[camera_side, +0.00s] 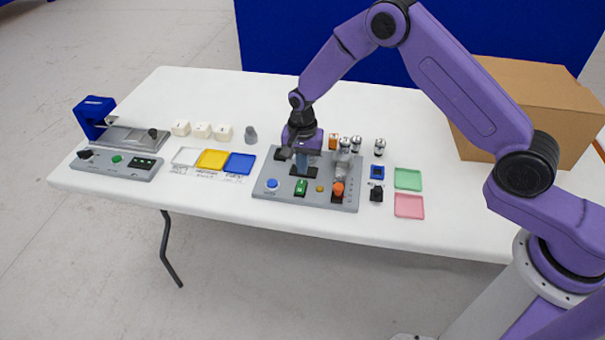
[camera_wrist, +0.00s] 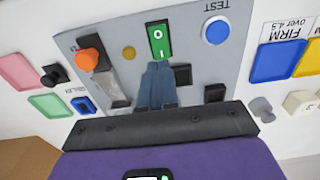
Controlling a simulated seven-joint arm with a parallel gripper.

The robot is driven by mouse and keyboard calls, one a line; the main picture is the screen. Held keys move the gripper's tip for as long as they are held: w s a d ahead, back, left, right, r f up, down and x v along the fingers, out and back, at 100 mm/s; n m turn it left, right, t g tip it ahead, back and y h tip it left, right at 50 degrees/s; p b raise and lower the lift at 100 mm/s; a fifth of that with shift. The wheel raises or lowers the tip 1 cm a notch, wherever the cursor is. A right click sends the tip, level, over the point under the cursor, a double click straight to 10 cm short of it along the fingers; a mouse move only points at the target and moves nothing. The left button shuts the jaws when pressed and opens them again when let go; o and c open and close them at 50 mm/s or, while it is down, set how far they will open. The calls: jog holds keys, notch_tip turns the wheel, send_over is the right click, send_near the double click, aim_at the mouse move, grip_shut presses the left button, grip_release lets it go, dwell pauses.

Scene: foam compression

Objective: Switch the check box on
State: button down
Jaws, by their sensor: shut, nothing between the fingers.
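The check box is a grey panel (camera_side: 335,203) in the middle of the table, also filling the wrist view (camera_wrist: 205,71). Its green rocker switch (camera_side: 301,187) sits near the front edge; in the wrist view the rocker (camera_wrist: 159,38) carries white marks. My gripper (camera_side: 304,172) is over the panel, just behind the rocker. In the wrist view its blue fingers (camera_wrist: 157,68) are together and empty, with tips at the rocker's near end. I cannot tell whether they touch it. The fingers hide part of the panel.
The panel also bears a blue TEST button (camera_wrist: 215,30), an orange knob (camera_wrist: 90,56), a small yellow lamp (camera_wrist: 128,53) and dark blocks. Coloured trays (camera_side: 211,159) lie left, green (camera_side: 408,179) and pink (camera_side: 409,206) trays right. A cardboard box (camera_side: 540,105) stands at back right.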

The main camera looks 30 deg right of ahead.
aim_at(303, 182)
jog(key=shift+f, duration=1.95)
jog(key=shift+d+f, duration=0.1)
jog(key=shift+f, duration=0.2)
jog(key=shift+s+a+r, duration=0.2)
jog(key=shift+s+a, duration=0.4)
jog(key=shift+a, duration=0.05)
jog(key=shift+w+r, duration=0.1)
